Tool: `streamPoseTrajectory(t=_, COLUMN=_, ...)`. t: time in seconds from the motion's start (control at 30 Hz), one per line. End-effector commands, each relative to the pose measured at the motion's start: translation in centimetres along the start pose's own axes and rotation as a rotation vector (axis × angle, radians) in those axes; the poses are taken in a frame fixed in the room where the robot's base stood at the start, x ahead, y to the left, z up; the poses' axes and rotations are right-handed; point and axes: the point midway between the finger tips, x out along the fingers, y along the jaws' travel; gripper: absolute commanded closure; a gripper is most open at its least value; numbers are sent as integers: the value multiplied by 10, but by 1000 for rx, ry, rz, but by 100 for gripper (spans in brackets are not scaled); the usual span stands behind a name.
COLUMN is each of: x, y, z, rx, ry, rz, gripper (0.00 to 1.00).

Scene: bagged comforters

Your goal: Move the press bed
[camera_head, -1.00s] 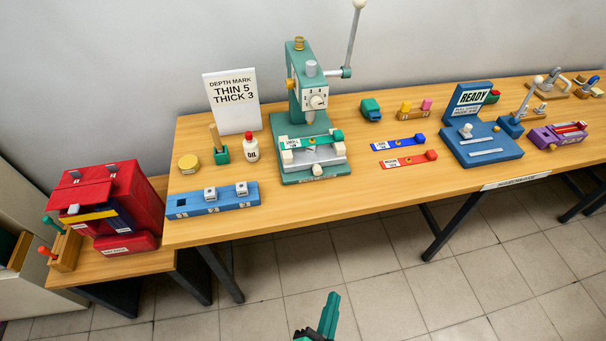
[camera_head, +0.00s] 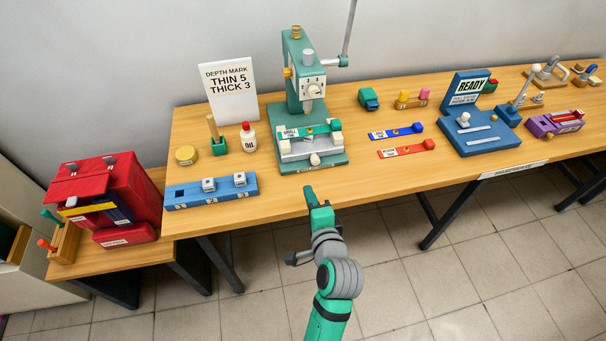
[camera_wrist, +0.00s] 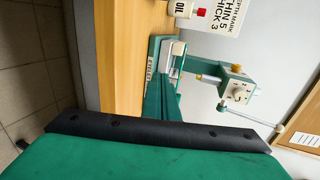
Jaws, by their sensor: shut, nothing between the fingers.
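The green press (camera_head: 305,80) stands on the wooden table, with a dial and a lever rising at its upper right. Its grey bed (camera_head: 309,148) sits low between light blocks, with a green labelled strip (camera_head: 308,131) lying across it and a round light knob (camera_head: 315,159) at its front. My gripper (camera_head: 311,190) is in front of the press at the table's front edge, shut and empty, apart from the bed. In the wrist view the press (camera_wrist: 205,75) appears sideways beyond my dark-edged green gripper body; the fingertips are partly hidden there.
Left of the press are an oil bottle (camera_head: 248,137), a yellow tin (camera_head: 186,154), a blue block rack (camera_head: 211,192) and a depth sign (camera_head: 229,90). Blue (camera_head: 396,131) and red (camera_head: 407,148) strips lie right. A blue READY stand (camera_head: 484,143) is farther right. Floor is clear in front.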

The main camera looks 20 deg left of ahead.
Motion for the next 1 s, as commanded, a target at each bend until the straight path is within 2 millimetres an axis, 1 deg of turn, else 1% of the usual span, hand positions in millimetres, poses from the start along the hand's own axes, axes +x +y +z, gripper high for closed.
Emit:
streamPoseTrajectory(t=0.17, x=22, y=-1, z=2, rx=-2, ry=-4, rz=-1, gripper=100)
streamPoseTrajectory(t=0.57, x=96, y=0, z=0, rx=-3, ry=0, rz=0, gripper=100)
streamPoseTrajectory(t=0.7, x=116, y=-7, z=0, rx=-4, ry=0, rz=-2, gripper=100)
streamPoseTrajectory(t=0.83, x=128, y=-10, z=0, rx=-3, ry=0, rz=-1, gripper=100)
streamPoseTrajectory(t=1.0, x=134, y=-12, z=0, rx=-2, ry=1, rz=0, gripper=100)
